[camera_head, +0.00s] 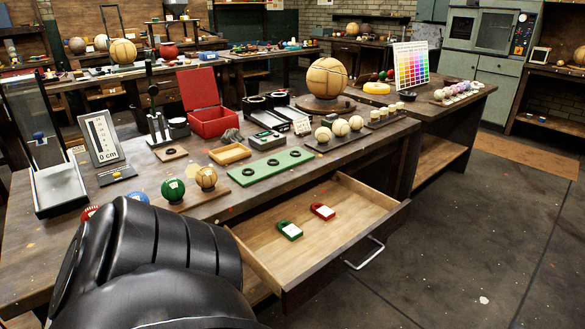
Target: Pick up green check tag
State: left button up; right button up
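A green tag (290,231) with a pale patch on its face lies flat in the open wooden drawer (262,245). Any check mark on it is too small to make out. A red tag (322,211) of similar shape lies beside it, farther back and to the right, apart from it. Neither of my grippers shows in the head view. A black rounded link of my own arm fills the lower left, and it hides part of the workbench front and the drawer's left side.
The drawer juts from the workbench (222,200), with its metal handle (365,254) in front. Above it on the bench are a green tray (270,167), several balls, a red box (209,120) and a gauge (101,138). Floor to the right is clear.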

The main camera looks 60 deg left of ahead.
aim_at(286, 228)
jog(key=u, duration=2.25)
